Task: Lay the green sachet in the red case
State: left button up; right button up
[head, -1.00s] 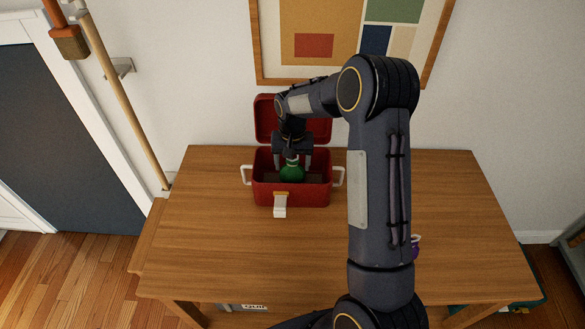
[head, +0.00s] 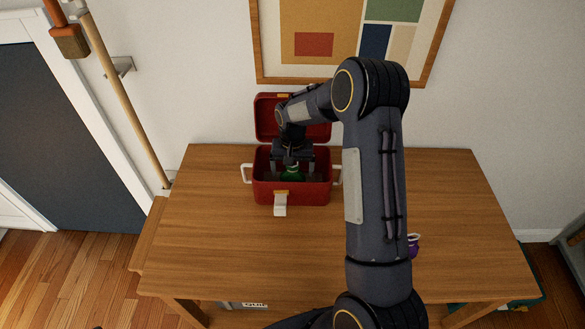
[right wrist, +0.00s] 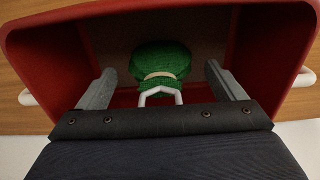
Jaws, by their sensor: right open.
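The red case (head: 291,192) stands on the desk with its lid (head: 267,115) up at the back. It also shows around my gripper in the right wrist view (right wrist: 45,60). The green sachet (head: 292,174) is inside the case; in the right wrist view the sachet (right wrist: 160,62) has a pale band and a white loop. My right gripper (head: 292,168) reaches down into the case. In the right wrist view its fingers (right wrist: 160,85) are spread on either side of the sachet, with gaps to it. Whether the sachet rests on the case floor is hard to tell. My left gripper is not in view.
The wooden desk (head: 220,240) has wide free room left and front of the case. A purple item (head: 413,244) is partly hidden behind my right arm. A framed picture (head: 345,75) hangs on the wall behind. A wooden pole (head: 125,95) stands at left.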

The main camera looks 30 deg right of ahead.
aim_at(292, 168)
jog(key=shift+r, duration=0.15)
jog(key=s+a+r+t+y+b, duration=0.1)
jog(key=s+r, duration=0.2)
jog(key=r, duration=0.5)
jog(key=s+r, duration=0.3)
jog(key=r, duration=0.6)
jog(key=s+a+n+t+y, duration=0.1)
jog(key=s+a, duration=0.4)
jog(key=s, duration=0.6)
jog(key=s+a+n+t+y, duration=0.1)
jog(key=s+a+n+t, duration=0.2)
jog(key=s, duration=0.9)
jog(key=a+r, duration=0.1)
jog(key=a, duration=0.1)
jog(key=shift+a+n+t+y, duration=0.3)
jog(key=shift+n+y, duration=0.1)
